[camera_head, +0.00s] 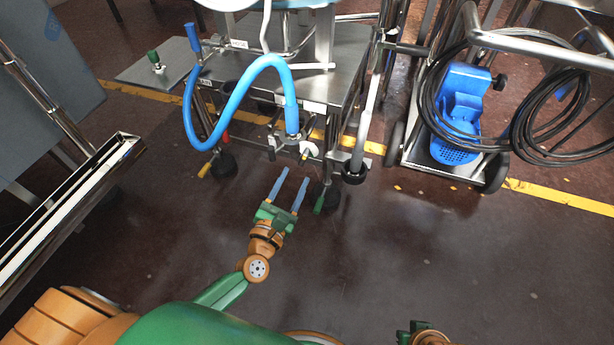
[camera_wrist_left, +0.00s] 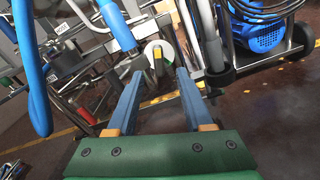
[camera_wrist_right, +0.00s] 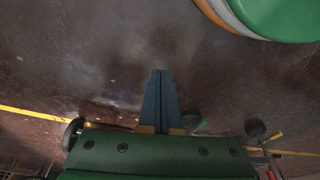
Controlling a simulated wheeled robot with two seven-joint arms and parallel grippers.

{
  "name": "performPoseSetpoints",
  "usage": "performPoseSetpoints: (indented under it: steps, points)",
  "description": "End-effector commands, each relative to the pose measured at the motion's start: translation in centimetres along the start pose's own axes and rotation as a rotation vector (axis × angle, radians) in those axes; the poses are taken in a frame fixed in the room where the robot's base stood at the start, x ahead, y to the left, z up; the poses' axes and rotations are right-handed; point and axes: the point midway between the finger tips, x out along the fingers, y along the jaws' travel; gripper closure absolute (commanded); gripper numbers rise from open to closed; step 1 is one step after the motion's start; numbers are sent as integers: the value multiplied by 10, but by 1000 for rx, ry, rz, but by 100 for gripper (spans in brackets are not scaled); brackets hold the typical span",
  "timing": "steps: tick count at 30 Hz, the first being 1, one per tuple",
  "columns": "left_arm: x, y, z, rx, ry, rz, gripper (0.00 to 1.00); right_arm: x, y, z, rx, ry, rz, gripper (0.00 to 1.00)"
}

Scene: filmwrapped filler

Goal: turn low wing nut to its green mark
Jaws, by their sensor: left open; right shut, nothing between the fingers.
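The low wing nut (camera_wrist_left: 158,60) shows in the left wrist view as a small yellow piece in front of a white round dial (camera_wrist_left: 153,48). A green mark (camera_wrist_left: 170,50) shows at the dial's right side. In the head view the white dial (camera_head: 309,149) is small, low on the front of the metal cart. My left gripper (camera_head: 295,175) is open and empty, its blue fingers pointing at the dial from the near side; its fingertips (camera_wrist_left: 160,72) frame the nut in the left wrist view, apparently short of it. My right gripper (camera_wrist_right: 160,72) is shut and empty, away from the cart.
A blue hose (camera_head: 242,74) loops beside the dial on the left. The cart's top (camera_head: 335,50) lies above it, and a metal post with a black foot (camera_head: 355,172) stands to its right. A trolley with a blue unit (camera_head: 455,118) and black cable is farther right. The near floor is clear.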

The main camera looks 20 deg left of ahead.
Motion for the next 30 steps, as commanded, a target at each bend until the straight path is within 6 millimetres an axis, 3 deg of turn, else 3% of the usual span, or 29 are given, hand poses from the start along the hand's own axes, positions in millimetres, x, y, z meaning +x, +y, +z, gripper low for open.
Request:
performPoseSetpoints:
  steps: [9,19,24,25,30]
  points:
    - [58,1,2,-5,-1,2,49,-26,0,-7,0,20,-1,100]
    - [67,1,3,-3,2,-1,49,-33,0,-8,0,22,-2,100]
    - [67,1,3,-2,2,-1,95,-33,0,-8,0,22,-2,100]
    - [67,1,3,-2,2,-1,100,-33,0,-8,0,22,-2,100]
    - [67,1,3,-1,2,-1,100,-33,0,-8,0,22,-2,100]
